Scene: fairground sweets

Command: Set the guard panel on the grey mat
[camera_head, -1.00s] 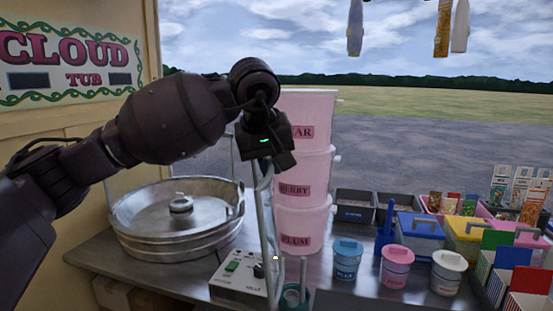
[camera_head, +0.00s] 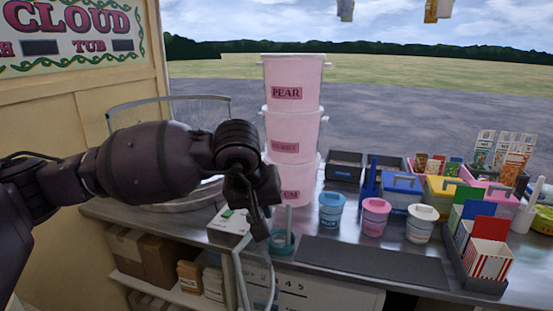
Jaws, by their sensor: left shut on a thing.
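My left gripper (camera_head: 262,225) is shut on the guard panel (camera_head: 238,268), gripping it near its top. The panel is a clear sheet with a pale metal frame. It hangs below the gripper, in front of the counter's front edge. Its clear part is hard to make out, and its upper end is partly hidden by the gripper. The grey mat (camera_head: 375,262) is a dark, flat rectangle lying bare on the counter, to the right of the gripper and panel. My right gripper is not in view.
Three stacked pink tubs (camera_head: 291,120) stand behind the gripper. A teal pot (camera_head: 283,243) is close beside it. Blue (camera_head: 331,212), pink (camera_head: 374,219) and white (camera_head: 420,224) small tubs line the mat's back side.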

